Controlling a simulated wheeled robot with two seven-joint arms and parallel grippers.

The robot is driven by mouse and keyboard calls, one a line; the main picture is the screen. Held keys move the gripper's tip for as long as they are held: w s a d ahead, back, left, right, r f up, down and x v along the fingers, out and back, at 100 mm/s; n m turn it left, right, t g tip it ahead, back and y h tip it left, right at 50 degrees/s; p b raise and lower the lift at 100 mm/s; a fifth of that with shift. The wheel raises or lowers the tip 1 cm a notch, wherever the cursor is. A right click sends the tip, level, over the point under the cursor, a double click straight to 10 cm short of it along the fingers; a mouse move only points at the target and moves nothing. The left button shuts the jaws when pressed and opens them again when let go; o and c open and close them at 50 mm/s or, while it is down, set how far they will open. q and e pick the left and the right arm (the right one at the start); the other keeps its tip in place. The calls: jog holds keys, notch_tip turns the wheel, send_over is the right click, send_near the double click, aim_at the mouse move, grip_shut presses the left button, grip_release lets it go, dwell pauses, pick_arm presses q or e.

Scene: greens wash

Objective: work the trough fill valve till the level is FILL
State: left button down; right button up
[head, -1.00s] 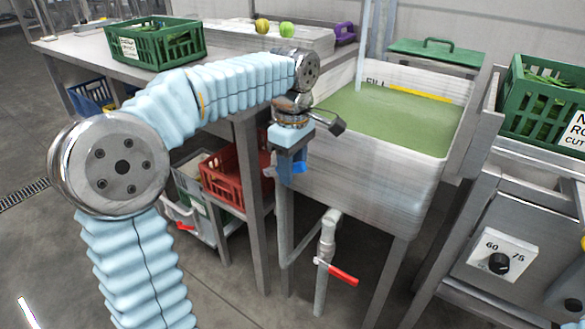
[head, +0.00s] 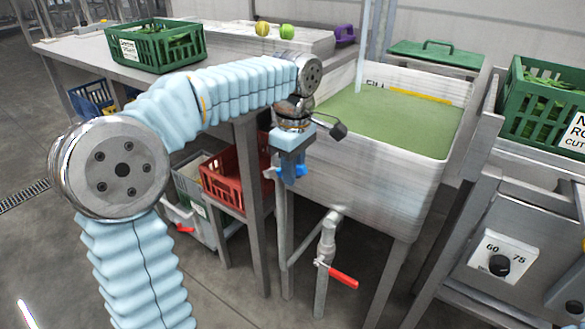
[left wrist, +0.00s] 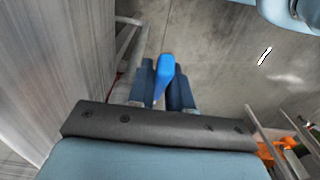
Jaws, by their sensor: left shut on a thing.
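The trough (head: 375,185) is pale and holds green water (head: 395,122). A thin stream (head: 362,50) comes down into it from above. On its back inner wall are the FILL lettering and a yellow line (head: 420,93); the water surface lies close under the line. My left gripper (head: 288,172) points down beside the trough's left wall. It is shut on the blue valve handle (left wrist: 164,76), which shows between the two fingers in the left wrist view. The fingers hide much of the handle in the head view. My right gripper is not in view.
A red-handled valve (head: 343,277) sits on the pipe under the trough. A red crate (head: 235,178) stands on a low shelf to the left. A green crate (head: 155,45) is on the table. A control dial (head: 498,265) is at right.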

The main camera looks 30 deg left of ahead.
pick_arm(q)
jog(key=shift+d+f+y+b, duration=0.3)
jog(key=shift+f+y, duration=0.15)
jog(key=shift+y, duration=0.1)
jog(key=shift+d+f+y+b, duration=0.15)
jog(key=shift+f+y+b, duration=0.1)
jog(key=shift+f+y, duration=0.25)
jog(key=shift+d+f+y+b, duration=0.15)
jog(key=shift+f+y+b, duration=0.3)
jog(key=shift+y+b, duration=0.25)
jog(key=shift+d+f+t+y+b, duration=0.15)
jog(key=shift+f+y+b, duration=0.25)
jog(key=shift+y+b, duration=0.25)
jog(key=shift+a+f+t+y+b, duration=0.15)
jog(key=shift+f+y+b, duration=0.25)
jog(key=shift+y+b, duration=0.25)
jog(key=shift+d, duration=0.1)
jog(key=c, duration=1.1)
grip_release()
